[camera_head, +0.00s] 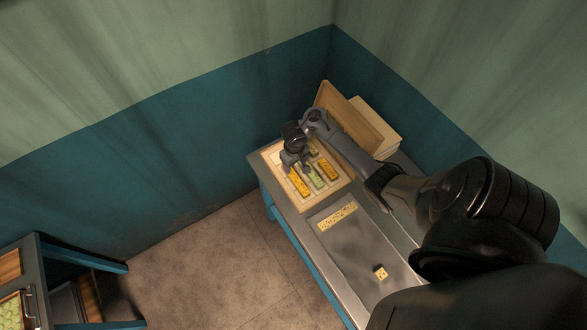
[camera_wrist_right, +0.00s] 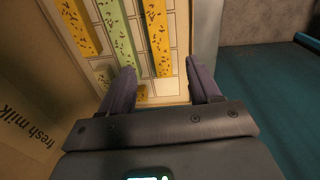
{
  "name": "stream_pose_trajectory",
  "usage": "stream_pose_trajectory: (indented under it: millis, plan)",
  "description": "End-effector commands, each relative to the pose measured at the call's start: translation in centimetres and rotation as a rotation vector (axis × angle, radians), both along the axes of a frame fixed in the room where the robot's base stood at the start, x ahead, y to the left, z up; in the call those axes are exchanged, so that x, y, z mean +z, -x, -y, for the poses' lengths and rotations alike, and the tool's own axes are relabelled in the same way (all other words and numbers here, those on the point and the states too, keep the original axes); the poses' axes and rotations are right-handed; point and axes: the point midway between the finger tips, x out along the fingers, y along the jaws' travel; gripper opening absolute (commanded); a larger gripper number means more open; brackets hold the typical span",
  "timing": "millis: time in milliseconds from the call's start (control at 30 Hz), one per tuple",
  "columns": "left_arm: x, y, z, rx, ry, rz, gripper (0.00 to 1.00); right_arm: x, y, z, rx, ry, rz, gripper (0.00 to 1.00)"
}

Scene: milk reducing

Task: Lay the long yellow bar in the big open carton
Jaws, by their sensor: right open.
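The big open carton (camera_head: 343,180) lies on the table with its lid raised behind it. It holds two yellow bars (camera_head: 300,184) (camera_head: 328,171) with a green bar (camera_head: 317,178) between them. My right gripper (camera_head: 296,160) is over the far left part of the carton. In the wrist view the right gripper (camera_wrist_right: 160,68) is open, with the end of a yellow bar (camera_wrist_right: 157,40) showing between its fingers. Whether they touch is unclear. My left gripper is out of view.
A small yellow piece (camera_head: 380,272) lies on the near part of the grey tray (camera_head: 352,248). The carton's open lid (camera_head: 345,118) stands at the back. A pale stack (camera_head: 376,117) is behind it. A separate shelf (camera_head: 70,260) stands at far left.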

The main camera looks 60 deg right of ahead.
Motion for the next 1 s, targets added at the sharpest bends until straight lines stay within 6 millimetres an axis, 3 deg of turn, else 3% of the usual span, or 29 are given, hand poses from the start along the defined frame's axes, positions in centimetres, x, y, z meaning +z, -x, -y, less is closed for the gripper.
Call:
stream_pose_trajectory:
  millis: [167, 267, 400, 600, 800, 1000]
  plan:
    - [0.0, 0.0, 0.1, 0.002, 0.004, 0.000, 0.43, 0.0, 0.6, -3.8, 0.167, 0.107, 0.046, 0.62]
    - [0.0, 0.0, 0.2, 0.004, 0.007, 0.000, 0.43, 1.0, 1.6, -7.6, 0.289, 0.163, 0.086, 0.62]
    - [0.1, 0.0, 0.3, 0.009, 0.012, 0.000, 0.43, 4.1, 4.2, -14.0, 0.437, 0.189, 0.145, 0.62]
    - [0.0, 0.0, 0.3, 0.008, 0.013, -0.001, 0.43, 10.1, 9.0, -21.1, 0.559, 0.132, 0.218, 0.62]
    - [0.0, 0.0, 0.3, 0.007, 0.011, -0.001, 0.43, 14.5, 12.2, -24.3, 0.603, 0.062, 0.265, 0.62]
    - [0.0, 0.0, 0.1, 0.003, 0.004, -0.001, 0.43, 15.9, 13.1, -25.0, 0.614, 0.038, 0.279, 0.62]
